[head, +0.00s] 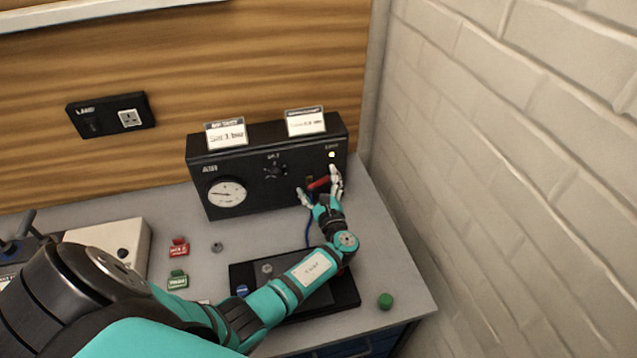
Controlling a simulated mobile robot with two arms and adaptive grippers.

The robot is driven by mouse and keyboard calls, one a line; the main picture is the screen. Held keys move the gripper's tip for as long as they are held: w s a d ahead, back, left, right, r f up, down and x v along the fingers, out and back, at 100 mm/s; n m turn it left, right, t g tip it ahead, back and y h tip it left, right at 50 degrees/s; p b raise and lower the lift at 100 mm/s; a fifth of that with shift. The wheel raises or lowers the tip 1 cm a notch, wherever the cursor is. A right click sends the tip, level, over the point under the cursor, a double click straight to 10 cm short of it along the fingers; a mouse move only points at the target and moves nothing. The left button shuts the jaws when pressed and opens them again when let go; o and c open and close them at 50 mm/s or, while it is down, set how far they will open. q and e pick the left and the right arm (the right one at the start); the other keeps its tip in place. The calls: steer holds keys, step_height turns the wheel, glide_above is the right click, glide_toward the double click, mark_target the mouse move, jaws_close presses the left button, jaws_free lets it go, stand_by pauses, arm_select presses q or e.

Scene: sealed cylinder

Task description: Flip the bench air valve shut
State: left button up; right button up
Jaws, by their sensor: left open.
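The black air box (240,174) stands at the back of the grey bench, with a round gauge (227,194) at its left and a knob (274,170) in the middle. A red valve lever (319,183) shows on the right of its front face, tilted up to the right. My left gripper (320,187) is open in front of the box, with one finger on each side of the lever. I cannot tell whether a finger touches it. The valve body is partly hidden behind the gripper. My right gripper is not in view.
A black tray (240,274) lies under my left forearm. A green round piece (385,301) sits near the right bench edge. Red (179,247) and green (177,280) tagged pieces stand left of the tray. A brick wall (500,150) bounds the right.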

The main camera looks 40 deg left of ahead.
arm_select(q)
steer(key=c, duration=1.2)
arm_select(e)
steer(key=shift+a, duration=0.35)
arm_select(q)
steer(key=shift+f+m, duration=0.1)
steer(key=shift+m, duration=0.2)
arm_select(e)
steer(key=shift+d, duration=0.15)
arm_select(q)
steer(key=shift+w+d+m, duration=0.1)
steer(key=shift+m, duration=0.5)
steer(key=shift+w+d+f+m, duration=0.1)
steer(key=shift+f+m, duration=0.15)
steer(key=shift+m, duration=0.75)
steer(key=shift+w+f+m, duration=0.1)
steer(key=shift+f+m, duration=0.15)
steer(key=shift+m, duration=0.75)
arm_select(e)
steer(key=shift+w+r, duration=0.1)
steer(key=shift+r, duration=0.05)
